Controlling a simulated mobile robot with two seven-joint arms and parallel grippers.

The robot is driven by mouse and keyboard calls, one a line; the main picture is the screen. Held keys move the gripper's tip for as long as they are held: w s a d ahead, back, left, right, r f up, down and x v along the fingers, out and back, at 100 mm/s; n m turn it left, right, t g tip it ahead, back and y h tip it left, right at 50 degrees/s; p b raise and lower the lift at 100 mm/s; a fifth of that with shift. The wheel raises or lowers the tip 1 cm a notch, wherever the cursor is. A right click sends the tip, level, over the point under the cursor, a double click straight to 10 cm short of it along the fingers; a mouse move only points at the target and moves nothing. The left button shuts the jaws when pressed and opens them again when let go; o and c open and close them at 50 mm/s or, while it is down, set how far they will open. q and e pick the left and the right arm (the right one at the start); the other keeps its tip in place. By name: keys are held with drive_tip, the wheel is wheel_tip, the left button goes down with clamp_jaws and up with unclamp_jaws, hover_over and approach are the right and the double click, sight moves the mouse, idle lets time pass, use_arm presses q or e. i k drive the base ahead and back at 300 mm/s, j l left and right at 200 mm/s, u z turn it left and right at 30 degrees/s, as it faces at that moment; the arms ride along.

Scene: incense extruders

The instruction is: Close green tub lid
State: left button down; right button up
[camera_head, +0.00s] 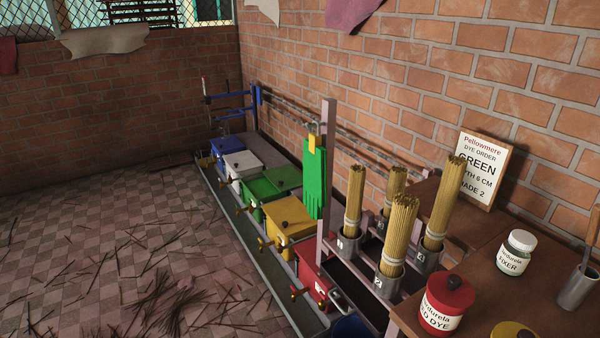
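The green tub (262,191) stands in a row of coloured tubs along the brick wall, between a white tub (241,162) and a yellow tub (288,217). A green top surface with a small dark knob shows on it. It is too small to tell whether the lid sits fully down or is partly off. Neither of my grippers is in view.
A blue tub (227,145) and a red tub (313,284) end the row. Bundles of incense sticks (398,236) stand in metal cups. A red dye jar (446,303) and fixer jar (517,252) sit on the bench.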

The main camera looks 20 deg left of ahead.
sight(286, 178)
drive_tip(key=u, duration=1.15)
drive_tip(key=i+j+u, duration=0.1)
drive_tip(key=i+u, duration=0.4)
drive_tip(key=i, duration=4)
drive_tip(key=i+j+z, duration=0.1)
drive_tip(key=i+z, duration=0.15)
drive_tip(key=i, duration=0.85)
drive_tip(key=z, duration=1.3)
drive_tip(key=i+j, duration=0.05)
